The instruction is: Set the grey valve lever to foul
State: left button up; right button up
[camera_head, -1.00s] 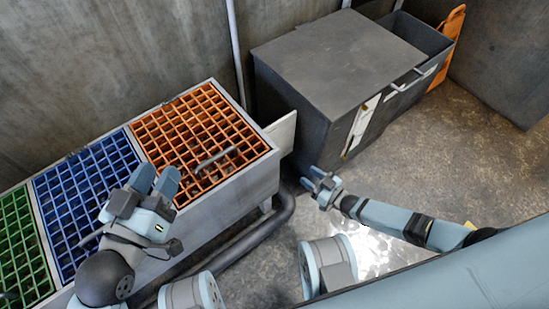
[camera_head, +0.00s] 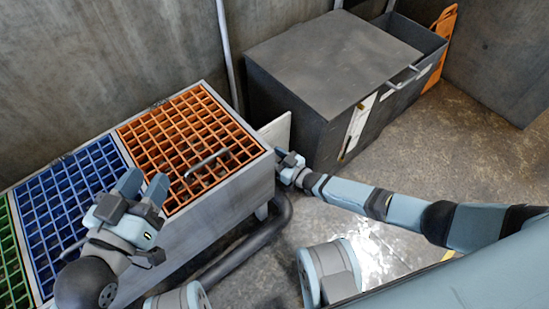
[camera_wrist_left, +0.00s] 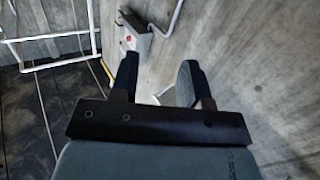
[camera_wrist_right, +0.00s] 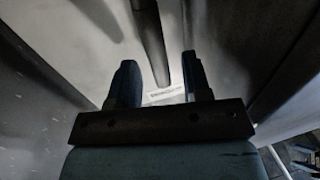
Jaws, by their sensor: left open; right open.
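My right gripper (camera_head: 288,160) is open at the pale upright panel (camera_head: 274,133) between the grated bench and the dark grey box. In the right wrist view, a dark grey bar (camera_wrist_right: 151,40) hangs from the top edge and ends near the gap between the open fingers (camera_wrist_right: 158,85). It looks like the valve lever, but I cannot be sure. A small white label (camera_wrist_right: 164,93) with unreadable print shows below its end. I cannot tell whether the fingers touch the bar. My left gripper (camera_head: 143,188) is open and empty above the bench, near the blue and orange grates.
The bench has green (camera_head: 12,262), blue (camera_head: 68,200) and orange (camera_head: 190,130) grates, the orange with a grey handle (camera_head: 206,161). The large dark box (camera_head: 330,65) stands at the back. A thick dark pipe (camera_head: 245,250) runs along the floor.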

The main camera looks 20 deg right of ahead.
grip_shut()
